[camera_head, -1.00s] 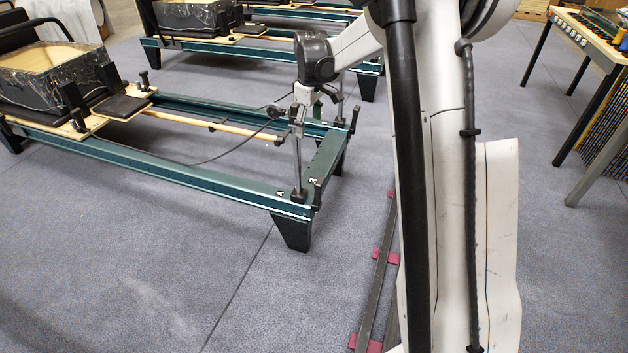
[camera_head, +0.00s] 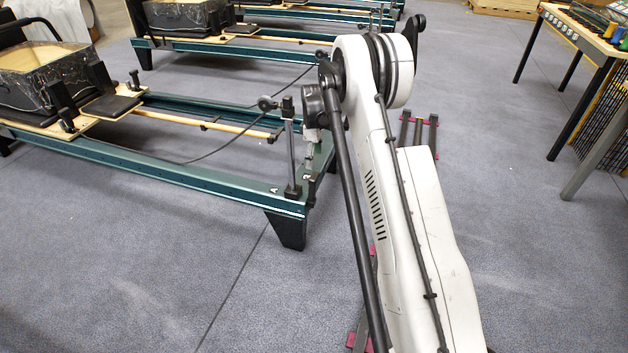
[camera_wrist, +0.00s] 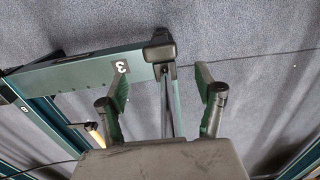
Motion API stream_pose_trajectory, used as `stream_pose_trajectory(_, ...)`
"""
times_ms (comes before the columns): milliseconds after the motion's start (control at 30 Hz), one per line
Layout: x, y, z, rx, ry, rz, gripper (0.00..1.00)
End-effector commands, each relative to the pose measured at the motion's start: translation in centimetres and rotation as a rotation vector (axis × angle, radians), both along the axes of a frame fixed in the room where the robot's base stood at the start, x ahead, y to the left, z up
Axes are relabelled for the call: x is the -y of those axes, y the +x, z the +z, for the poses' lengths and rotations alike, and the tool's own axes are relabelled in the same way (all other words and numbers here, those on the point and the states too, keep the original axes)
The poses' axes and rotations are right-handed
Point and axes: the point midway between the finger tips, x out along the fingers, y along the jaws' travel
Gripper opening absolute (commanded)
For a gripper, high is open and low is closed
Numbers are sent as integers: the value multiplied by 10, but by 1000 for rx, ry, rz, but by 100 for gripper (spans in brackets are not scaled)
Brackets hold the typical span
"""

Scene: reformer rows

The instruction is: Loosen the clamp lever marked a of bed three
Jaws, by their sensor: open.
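Bed three's teal frame (camera_head: 180,182) shows at left in the head view. Its near end corner carries a small white mark A (camera_head: 274,190) beside an upright post (camera_head: 291,160). In the head view my arm partly hides the bed's end.
More teal beds (camera_head: 165,52) stand behind. A table (camera_head: 590,38) with tools and spools stands at upper right. A dark cable (camera_head: 235,135) crosses the bed. The grey floor (camera_head: 130,290) in front of the bed is clear.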

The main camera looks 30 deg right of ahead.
Motion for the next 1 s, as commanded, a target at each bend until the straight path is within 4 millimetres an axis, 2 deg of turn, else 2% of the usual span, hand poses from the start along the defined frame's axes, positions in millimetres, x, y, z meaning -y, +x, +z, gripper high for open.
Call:
stream_pose_trajectory(33, 0, 0, -14, 0, 0, 0, 67)
stream_pose_trajectory(200, 0, 0, -46, 0, 0, 0, 67)
stream_pose_trajectory(500, 0, 0, -90, 0, 0, 0, 67)
stream_pose_trajectory(700, 0, 0, -102, 0, 0, 0, 67)
stream_pose_trajectory(1000, 0, 0, -103, 0, 0, 0, 67)
